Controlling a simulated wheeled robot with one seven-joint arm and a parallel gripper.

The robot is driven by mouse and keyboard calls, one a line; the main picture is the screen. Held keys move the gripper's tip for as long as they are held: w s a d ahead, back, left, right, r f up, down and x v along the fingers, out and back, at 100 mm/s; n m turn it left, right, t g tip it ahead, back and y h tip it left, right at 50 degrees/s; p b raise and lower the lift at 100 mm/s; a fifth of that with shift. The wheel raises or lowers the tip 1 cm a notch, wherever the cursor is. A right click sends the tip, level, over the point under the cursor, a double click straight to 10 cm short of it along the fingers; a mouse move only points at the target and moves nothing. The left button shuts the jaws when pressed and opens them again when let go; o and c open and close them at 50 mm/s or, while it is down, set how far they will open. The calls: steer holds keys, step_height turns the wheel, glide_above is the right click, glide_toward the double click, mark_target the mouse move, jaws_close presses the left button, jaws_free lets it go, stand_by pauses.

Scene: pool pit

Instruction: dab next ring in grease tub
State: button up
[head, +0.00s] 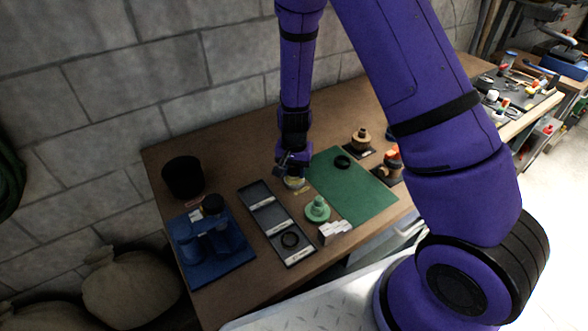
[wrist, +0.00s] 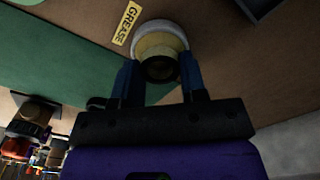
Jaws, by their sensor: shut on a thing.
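My gripper (head: 292,166) points down over the grease tub (head: 295,183) beside the green mat's left edge. In the wrist view the blue fingers (wrist: 160,76) are closed on a dark ring (wrist: 160,70). The ring is in front of the pale tub (wrist: 160,27) with its yellowish grease; I cannot tell whether it touches the grease. A yellow GREASE label (wrist: 126,22) lies beside the tub. Another black ring (head: 290,240) lies in the near compartment of the grey tray (head: 268,219), and one more black ring (head: 342,162) lies on the green mat (head: 365,193).
A green stepped part (head: 317,209) and a white box (head: 335,231) stand near the front of the mat. A blue fixture (head: 225,248) and a black cup (head: 183,177) are at the left. Tan parts (head: 361,138) stand at the mat's far right. The stone wall is behind.

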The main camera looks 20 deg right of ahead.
stand_by(0.4)
steer(key=shift+r, duration=3.45)
